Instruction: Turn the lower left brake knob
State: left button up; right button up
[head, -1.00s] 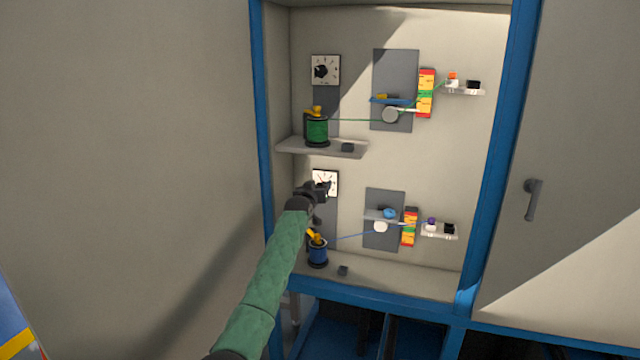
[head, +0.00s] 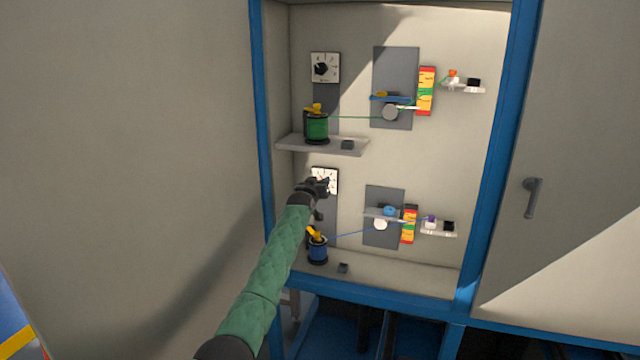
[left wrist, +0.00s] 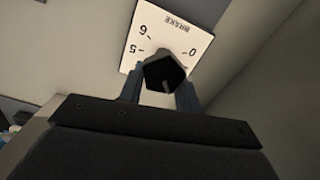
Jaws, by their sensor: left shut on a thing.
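The lower left brake dial (head: 326,176) is a white square plate with black marks on the cabinet's back wall. In the left wrist view its plate (left wrist: 165,35) reads BRAKE, with several numbers showing upside down. My left gripper (head: 322,185) is in front of the dial and hides part of it. In the left wrist view the dark, faceted brake knob (left wrist: 163,74) sits between the two fingers, and the left gripper (left wrist: 160,88) is shut on it. My right gripper is not in view.
A blue spool (head: 317,249) stands below my left gripper. A green spool (head: 316,125) stands on a shelf (head: 330,146) above it, under the upper brake dial (head: 325,67). The blue cabinet frame (head: 262,130) is close on the left.

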pick_arm(q)
jog(key=shift+n, duration=0.3)
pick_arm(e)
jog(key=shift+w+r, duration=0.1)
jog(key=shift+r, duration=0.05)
pick_arm(q)
jog(key=n, duration=0.1)
jog(key=n+b, duration=0.1)
jog(key=n, duration=0.1)
jog(key=shift+a+f, duration=0.15)
jog(key=shift+a, duration=0.05)
jog(key=shift+n+b, duration=0.35)
jog(key=shift+n, duration=0.55)
jog(key=shift+w+a+f+n, duration=0.1)
jog(key=shift+a+n, duration=0.1)
jog(key=shift+n, duration=0.9)
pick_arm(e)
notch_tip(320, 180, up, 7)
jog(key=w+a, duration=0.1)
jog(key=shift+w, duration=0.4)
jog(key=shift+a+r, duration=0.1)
pick_arm(q)
jog(key=o, duration=1)
jog(key=shift+c, duration=0.2)
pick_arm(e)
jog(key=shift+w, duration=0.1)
